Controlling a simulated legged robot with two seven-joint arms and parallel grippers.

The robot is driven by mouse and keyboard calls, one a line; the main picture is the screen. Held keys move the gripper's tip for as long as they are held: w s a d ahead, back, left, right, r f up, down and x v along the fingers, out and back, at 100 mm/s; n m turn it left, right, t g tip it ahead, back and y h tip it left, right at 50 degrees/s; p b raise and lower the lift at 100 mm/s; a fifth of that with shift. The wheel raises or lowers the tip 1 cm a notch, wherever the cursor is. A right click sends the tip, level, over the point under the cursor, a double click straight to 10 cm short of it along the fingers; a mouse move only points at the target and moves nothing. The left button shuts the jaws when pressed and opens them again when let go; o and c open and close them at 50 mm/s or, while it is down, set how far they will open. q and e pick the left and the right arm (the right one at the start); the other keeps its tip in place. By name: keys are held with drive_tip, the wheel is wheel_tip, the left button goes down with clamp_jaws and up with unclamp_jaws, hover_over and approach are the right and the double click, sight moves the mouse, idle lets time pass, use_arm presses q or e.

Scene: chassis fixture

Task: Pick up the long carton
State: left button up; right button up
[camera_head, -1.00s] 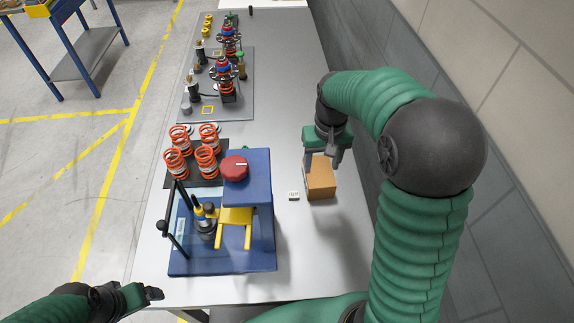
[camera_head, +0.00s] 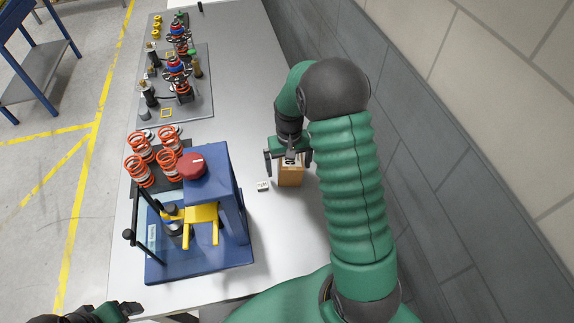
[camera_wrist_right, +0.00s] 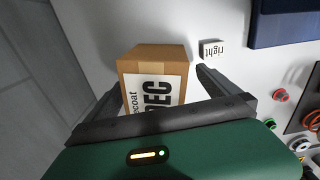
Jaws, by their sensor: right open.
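The long carton (camera_head: 291,176) is a brown cardboard box with a white label, on the light table at the right of the blue fixture. In the right wrist view the carton (camera_wrist_right: 153,75) shows its printed label between my fingers. My right gripper (camera_head: 288,162) is open above and around the carton, one finger on each side; I cannot tell whether they touch it. It also shows in the right wrist view (camera_wrist_right: 155,88). My left gripper (camera_head: 132,308) is at the lower left, away from the carton; its jaw opening is not clear.
A small white tag (camera_head: 263,186) reading "right" in the right wrist view lies beside the carton. A blue press fixture (camera_head: 215,215) with a red knob stands left. Orange springs (camera_head: 155,152) and assemblies on a grey mat (camera_head: 195,102) are behind. A wall is at right.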

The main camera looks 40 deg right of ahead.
drive_tip(key=w+f, duration=0.1)
drive_tip(key=w+d+f, duration=0.1)
drive_tip(key=f, duration=0.1)
drive_tip(key=shift+w+d+f, duration=0.15)
drive_tip(key=shift+w, duration=0.35)
drive_tip(key=shift+a+r, duration=0.4)
drive_tip(key=shift+a, duration=0.2)
drive_tip(key=shift+c, duration=1.4)
drive_tip(key=shift+s+a+r, duration=0.15)
drive_tip(key=shift+s, duration=0.1)
drive_tip(key=c, duration=0.5)
drive_tip(key=shift+d, duration=0.35)
drive_tip(key=c, duration=1)
use_arm(q)
drive_tip(key=shift+w+d+f, duration=0.2)
drive_tip(key=shift+w, duration=0.4)
drive_tip(key=shift+w+d+f, duration=0.15)
drive_tip(key=shift+w+f, duration=0.05)
drive_tip(key=shift+w, duration=0.35)
use_arm(e)
clamp_jaws()
